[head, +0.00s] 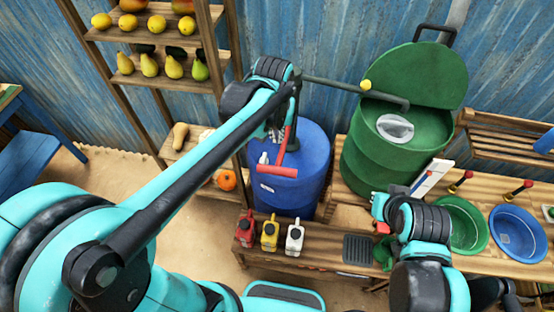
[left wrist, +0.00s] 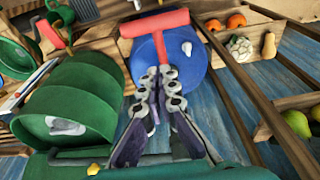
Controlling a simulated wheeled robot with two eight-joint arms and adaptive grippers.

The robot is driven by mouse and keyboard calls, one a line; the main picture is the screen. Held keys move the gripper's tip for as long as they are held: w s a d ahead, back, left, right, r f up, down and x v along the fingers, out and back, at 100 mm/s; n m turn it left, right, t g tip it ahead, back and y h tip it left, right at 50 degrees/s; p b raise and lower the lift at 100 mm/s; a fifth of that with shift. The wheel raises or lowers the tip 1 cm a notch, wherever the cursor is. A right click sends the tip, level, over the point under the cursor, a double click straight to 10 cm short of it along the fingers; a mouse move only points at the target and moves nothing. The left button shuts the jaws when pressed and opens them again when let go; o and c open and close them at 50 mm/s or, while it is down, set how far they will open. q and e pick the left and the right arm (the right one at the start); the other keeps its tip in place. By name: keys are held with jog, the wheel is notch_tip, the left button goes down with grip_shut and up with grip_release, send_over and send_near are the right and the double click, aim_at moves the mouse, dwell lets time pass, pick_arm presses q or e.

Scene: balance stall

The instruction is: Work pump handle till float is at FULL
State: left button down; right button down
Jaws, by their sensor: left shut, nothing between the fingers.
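The red T-shaped pump handle (head: 278,168) stands over the blue barrel (head: 312,165). It also shows in the left wrist view (left wrist: 152,23), with its stem running down towards my fingertips. My left gripper (head: 276,134) is shut and empty, close to the stem; I cannot tell whether it touches. Its closed fingers show in the left wrist view (left wrist: 168,78). A white upright board (head: 432,179) with coloured marks stands right of the green barrel and may be the float gauge; no FULL mark is readable. My right gripper (head: 381,208) is low at the bench; its fingers are unclear.
The green barrel (head: 363,169) has its lid raised and a grey pipe over it. Red, yellow and white bottles (head: 269,233) line the bench front. A green basin (head: 463,222) and a blue basin (head: 518,235) sit at right. A fruit shelf (head: 160,73) is at left.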

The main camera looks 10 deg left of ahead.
pick_arm(q)
send_over(278, 165)
jog(key=w, duration=0.2)
jog(key=f, duration=0.8)
jog(key=shift+s+f, duration=0.25)
jog(key=shift+f, duration=0.15)
jog(key=shift+s+f, duration=0.8)
jog(key=shift+f, duration=0.15)
jog(key=shift+s+f, duration=0.4)
jog(key=shift+f, duration=0.1)
jog(key=shift+b, duration=0.3)
